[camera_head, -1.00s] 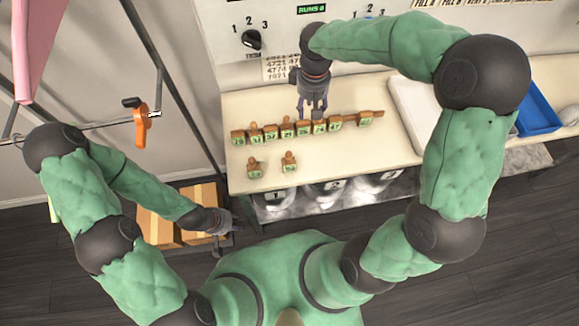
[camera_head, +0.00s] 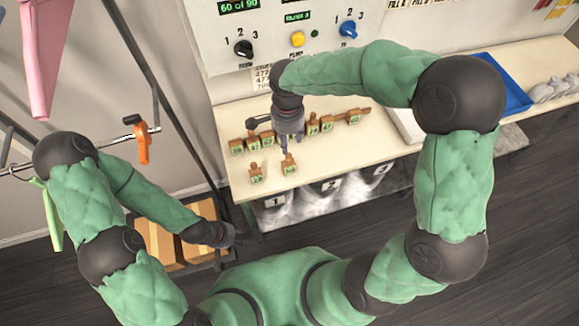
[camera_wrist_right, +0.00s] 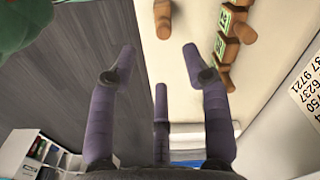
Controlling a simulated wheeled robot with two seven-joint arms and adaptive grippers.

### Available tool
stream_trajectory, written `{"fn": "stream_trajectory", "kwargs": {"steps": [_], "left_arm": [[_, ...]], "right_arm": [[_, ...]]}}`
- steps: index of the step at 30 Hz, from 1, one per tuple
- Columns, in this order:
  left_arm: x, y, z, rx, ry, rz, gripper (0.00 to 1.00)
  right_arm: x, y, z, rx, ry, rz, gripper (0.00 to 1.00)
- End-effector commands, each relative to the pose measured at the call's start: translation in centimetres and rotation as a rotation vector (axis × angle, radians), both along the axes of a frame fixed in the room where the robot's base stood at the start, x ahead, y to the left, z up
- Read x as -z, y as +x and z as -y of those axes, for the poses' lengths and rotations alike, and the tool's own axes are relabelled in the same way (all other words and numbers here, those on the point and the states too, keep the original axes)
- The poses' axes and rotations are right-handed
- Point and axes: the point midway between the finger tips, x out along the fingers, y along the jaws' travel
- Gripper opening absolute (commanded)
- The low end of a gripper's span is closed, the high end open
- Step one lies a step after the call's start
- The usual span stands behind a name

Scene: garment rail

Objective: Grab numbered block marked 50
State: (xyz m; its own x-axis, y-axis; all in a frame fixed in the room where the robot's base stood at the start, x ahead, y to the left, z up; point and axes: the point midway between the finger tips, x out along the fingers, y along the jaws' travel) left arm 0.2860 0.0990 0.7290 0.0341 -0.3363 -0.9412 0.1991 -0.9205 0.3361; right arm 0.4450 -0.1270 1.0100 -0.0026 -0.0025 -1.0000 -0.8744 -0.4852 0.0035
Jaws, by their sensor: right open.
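Several wooden blocks with green number labels stand on the pale table (camera_head: 335,155); the numbers are too small for me to read surely, so I cannot tell which is 50. Two stand in front of the row: the front left block (camera_head: 256,175) and the front right block (camera_head: 289,169). My right gripper (camera_head: 285,155) is open, its purple fingers pointing down just behind and above the front right block. In the wrist view a block (camera_wrist_right: 162,20) shows beyond the spread fingers (camera_wrist_right: 163,75). My left gripper (camera_head: 222,236) hangs low, away from the table; its fingers are unclear.
The back row of blocks (camera_head: 237,146) is partly hidden by my right gripper. A control panel (camera_head: 300,65) with knobs stands behind. A blue tray (camera_head: 505,85) lies at the right. Cardboard boxes (camera_head: 160,240) are below left, near a rail with an orange clamp (camera_head: 141,140).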

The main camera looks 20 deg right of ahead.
Motion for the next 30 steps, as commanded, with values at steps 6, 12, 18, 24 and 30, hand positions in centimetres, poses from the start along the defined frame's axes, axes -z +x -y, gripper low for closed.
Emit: {"fn": "stream_trajectory", "kwargs": {"steps": [6, 12, 18, 24, 30], "left_arm": [[0.8, 0.0, 0.0, 0.0, 0.0, 0.0, 0.4], [1.2, 0.0, 0.0, 0.0, 0.0, 0.0, 0.4], [1.4, 0.0, 0.0, 0.0, 0.0, 0.0, 0.4], [2.3, 0.0, 0.0, 0.0, 0.0, 0.0, 0.4], [2.8, 0.0, 0.0, 0.0, 0.0, 0.0, 0.4]], "right_arm": [[3.2, -0.1, 0.0, 0.004, 0.0, -0.004, 0.49], [5.2, 0.0, 0.0, 0.003, 0.0, -0.002, 0.49], [6.1, 0.0, 0.0, 0.003, 0.0, -0.002, 0.49], [8.8, 0.4, 0.1, 0.002, -0.001, -0.003, 0.49], [10.7, 0.3, 0.1, 0.002, 0.001, -0.003, 0.49]]}}
